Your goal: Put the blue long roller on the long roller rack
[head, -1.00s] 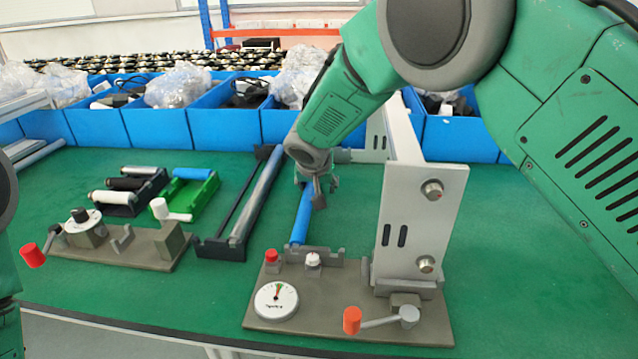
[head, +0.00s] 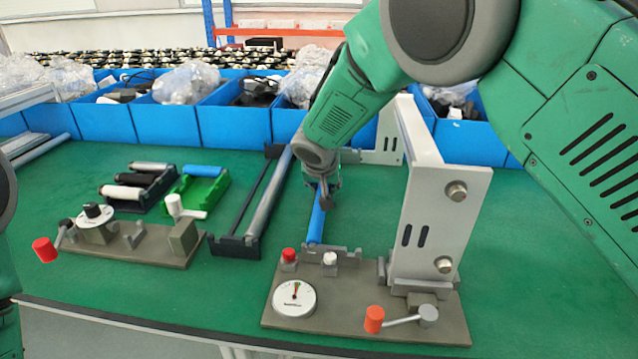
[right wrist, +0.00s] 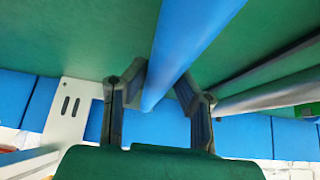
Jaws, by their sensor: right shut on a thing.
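The blue long roller (head: 317,222) lies lengthwise in the head view, its near end at the notched bracket of the grey test fixture (head: 365,320). I cannot tell whether that end rests in the notch. My right gripper (head: 325,196) is shut on the roller farther back. In the right wrist view, the fingers of my right gripper (right wrist: 160,95) are on both sides of the blue roller (right wrist: 185,45). The long roller rack (head: 232,247) is dark, stands left of the roller, and holds a grey long roller (head: 264,205). My left gripper is out of view.
A white upright frame (head: 440,215) stands right of my gripper. A green short rack (head: 200,193) and a black short rack (head: 150,190) lie left. A crank fixture (head: 150,243) is in front of them. Blue bins (head: 165,127) line the back.

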